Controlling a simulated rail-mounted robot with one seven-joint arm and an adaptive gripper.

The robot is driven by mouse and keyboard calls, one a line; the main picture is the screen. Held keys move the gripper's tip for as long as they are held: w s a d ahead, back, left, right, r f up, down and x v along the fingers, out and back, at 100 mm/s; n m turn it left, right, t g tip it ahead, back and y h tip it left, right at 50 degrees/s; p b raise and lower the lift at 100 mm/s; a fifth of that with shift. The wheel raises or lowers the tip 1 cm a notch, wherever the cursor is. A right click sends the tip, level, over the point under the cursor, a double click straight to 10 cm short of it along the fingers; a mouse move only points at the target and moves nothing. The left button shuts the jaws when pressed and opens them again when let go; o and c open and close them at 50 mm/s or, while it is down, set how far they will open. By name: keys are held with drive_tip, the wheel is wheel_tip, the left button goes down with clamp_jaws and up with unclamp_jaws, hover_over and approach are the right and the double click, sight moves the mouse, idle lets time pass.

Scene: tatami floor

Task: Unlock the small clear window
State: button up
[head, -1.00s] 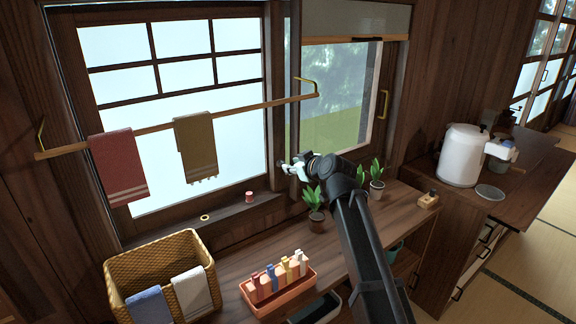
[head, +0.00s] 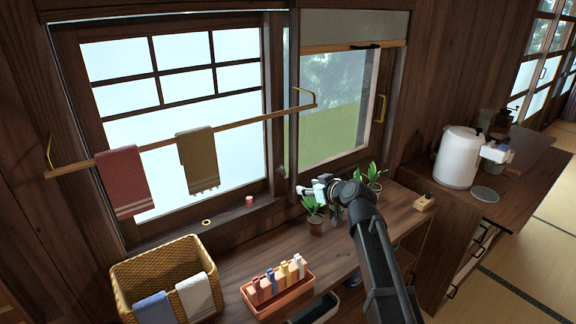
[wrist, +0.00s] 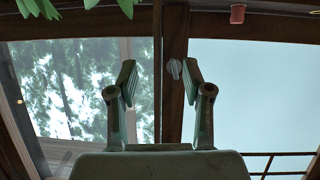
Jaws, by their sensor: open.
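The small clear window (head: 332,105) is the right-hand pane, with trees and grass visible through it. It also shows on the left of the wrist view (wrist: 75,95), which appears upside down. A small grey piece (wrist: 174,68), perhaps the lock, sits on the dark post between the clear and frosted panes. My gripper (head: 306,191) is near the lower left corner of the clear window, above the plants. In the wrist view my gripper (wrist: 159,74) is open, its fingers apart with nothing held. The grey piece appears between the fingertips, nearer the right one; contact cannot be told.
Potted plants (head: 315,226) stand on the counter just below my gripper. A towel rail (head: 240,120) with two towels crosses the frosted window (head: 120,130). A basket (head: 125,285), an orange tray (head: 262,309) and a small red item (head: 249,200) are to the left.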

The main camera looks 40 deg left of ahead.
drive_tip(key=s+d+f+m+g+y+p, duration=0.1)
drive_tip(key=s+d+f+m+y+p, duration=0.15)
drive_tip(key=d+m+p, duration=0.35)
drive_tip(key=m+t+y+p, duration=0.1)
drive_tip(key=m+y+p, duration=0.25)
drive_tip(key=m, duration=0.55)
approach(285, 172)
drive_tip(key=shift+h, duration=0.5)
drive_tip(key=x, duration=0.4)
drive_tip(key=r+x, duration=0.1)
drive_tip(key=x, duration=0.2)
drive_tip(key=shift+a+p, duration=0.15)
drive_tip(key=shift+p, duration=0.15)
drive_tip(key=shift+a+f, duration=0.1)
drive_tip(key=shift+a, duration=0.6)
drive_tip(key=c, duration=0.9)
